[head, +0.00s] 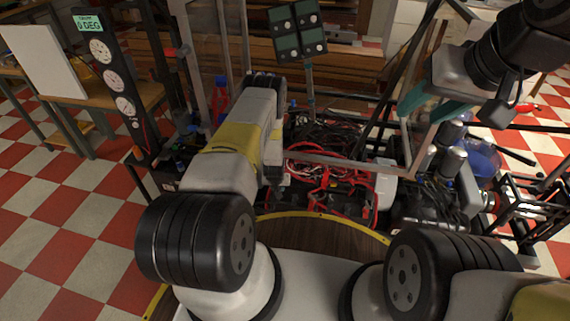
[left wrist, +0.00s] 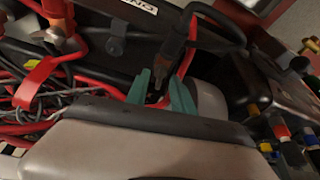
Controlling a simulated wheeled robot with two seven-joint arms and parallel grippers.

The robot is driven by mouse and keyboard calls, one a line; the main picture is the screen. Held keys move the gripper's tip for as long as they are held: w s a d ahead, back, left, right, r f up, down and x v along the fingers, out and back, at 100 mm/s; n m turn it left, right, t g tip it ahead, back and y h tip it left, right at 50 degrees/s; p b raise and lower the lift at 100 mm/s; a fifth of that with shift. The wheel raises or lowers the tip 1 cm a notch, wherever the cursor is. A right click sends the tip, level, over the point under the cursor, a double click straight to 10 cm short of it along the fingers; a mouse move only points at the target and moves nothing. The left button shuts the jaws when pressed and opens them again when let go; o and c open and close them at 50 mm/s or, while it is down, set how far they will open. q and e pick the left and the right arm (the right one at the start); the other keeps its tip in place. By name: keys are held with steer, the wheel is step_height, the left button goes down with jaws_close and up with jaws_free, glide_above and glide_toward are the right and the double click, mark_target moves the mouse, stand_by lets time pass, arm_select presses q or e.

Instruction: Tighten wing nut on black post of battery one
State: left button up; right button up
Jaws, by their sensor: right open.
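In the left wrist view, a black battery case (left wrist: 110,45) bears a white label that seems to read ONE, upside down. A brown and dark terminal post (left wrist: 175,52) with a thick black cable (left wrist: 222,22) stands just beyond my left gripper (left wrist: 160,78). Its teal fingers are apart, with a dark part showing between them; I cannot make out the wing nut. On the left, a red-cabled post (left wrist: 62,38) carries a coppery fitting. In the head view my left gripper is hidden behind its own arm. My right gripper (head: 430,110) is open and empty, raised at the right.
Red and black cables (head: 318,165) crowd the bench around the batteries. A metal frame (head: 345,160) crosses near my right gripper. A gauge panel (head: 115,80) stands at the left. Checkered floor (head: 60,205) is clear at the far left.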

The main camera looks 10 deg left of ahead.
arm_select(q)
jaws_close()
steer(key=m, duration=0.2)
steer(key=m+h, duration=0.1)
steer(key=shift+a+m+h, duration=0.3)
steer(key=shift+m, duration=0.1)
steer(key=m, duration=0.2)
steer(key=m+h, duration=0.1)
steer(key=m, duration=0.1)
steer(key=shift+w+a+m+g+h, duration=0.1)
steer(key=shift+a+m+g+h, duration=0.05)
steer(key=shift+m+g+h, duration=0.15)
steer(key=m, duration=0.2)
steer(key=m+g+h, duration=0.1)
steer(key=m, duration=0.1)
steer(key=m+g, duration=0.1)
steer(key=m, duration=0.1)
steer(key=shift+w+a+h, duration=0.15)
steer(key=shift+w+h, duration=0.1)
steer(key=shift+h, duration=0.05)
steer(key=m+g, duration=0.1)
steer(key=m, duration=0.4)
steer(key=shift+w+r+g, duration=0.1)
steer(key=shift+w+g, duration=0.1)
steer(key=shift+g, duration=0.2)
steer(key=shift+m, duration=0.3)
